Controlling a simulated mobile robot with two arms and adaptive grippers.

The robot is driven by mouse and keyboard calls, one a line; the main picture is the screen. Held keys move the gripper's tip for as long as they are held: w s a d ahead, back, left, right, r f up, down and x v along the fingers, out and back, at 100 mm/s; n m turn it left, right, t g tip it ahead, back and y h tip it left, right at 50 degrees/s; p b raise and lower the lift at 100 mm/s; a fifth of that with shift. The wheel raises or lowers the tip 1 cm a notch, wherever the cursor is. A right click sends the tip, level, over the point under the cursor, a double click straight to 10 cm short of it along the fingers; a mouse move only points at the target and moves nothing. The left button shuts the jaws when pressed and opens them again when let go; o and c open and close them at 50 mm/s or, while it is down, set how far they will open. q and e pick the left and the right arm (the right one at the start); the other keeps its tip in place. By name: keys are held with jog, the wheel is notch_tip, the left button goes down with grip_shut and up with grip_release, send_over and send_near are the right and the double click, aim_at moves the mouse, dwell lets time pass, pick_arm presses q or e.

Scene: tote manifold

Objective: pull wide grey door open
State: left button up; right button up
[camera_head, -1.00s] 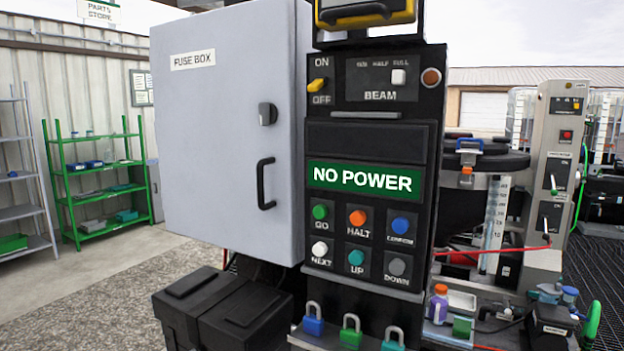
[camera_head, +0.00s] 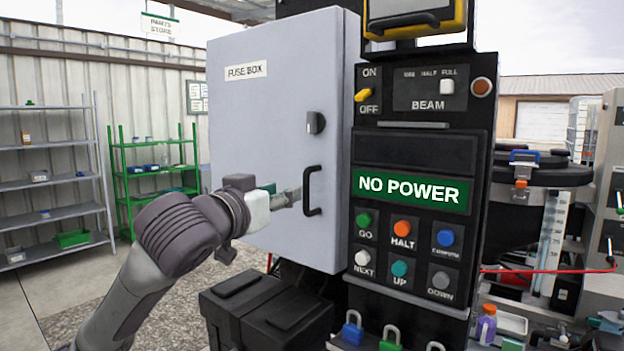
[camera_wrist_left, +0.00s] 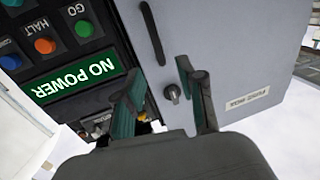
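The wide grey door (camera_head: 265,125) is the front of the fuse box and looks shut in the head view. It bears a black bar handle (camera_head: 311,190) near its right edge, with a dark latch knob (camera_head: 316,122) above. My left gripper (camera_head: 290,197) is just left of the handle, pointing at it. In the left wrist view, upside down, its two fingers (camera_wrist_left: 166,98) are spread with nothing between them. The handle (camera_wrist_left: 152,32) shows beyond the fingertips and the knob (camera_wrist_left: 172,94) shows between the fingers. Contact with the handle cannot be made out. My right gripper is not in view.
A black control panel (camera_head: 415,149) with a NO POWER display and several buttons stands right beside the door. Black boxes (camera_head: 265,310) sit below it. Padlocks (camera_head: 352,328) hang at the panel's foot. Shelves (camera_head: 50,185) stand at the back left, with open floor before them.

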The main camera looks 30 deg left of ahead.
aim_at(305, 183)
pick_arm(q)
jog(key=w+p, duration=0.1)
jog(key=w, duration=0.2)
jog(key=w+p, duration=0.1)
jog(key=w, duration=0.2)
jog(key=w+a+p, duration=0.1)
jog(key=w, duration=0.3)
jog(key=shift+s, duration=0.1)
grip_shut()
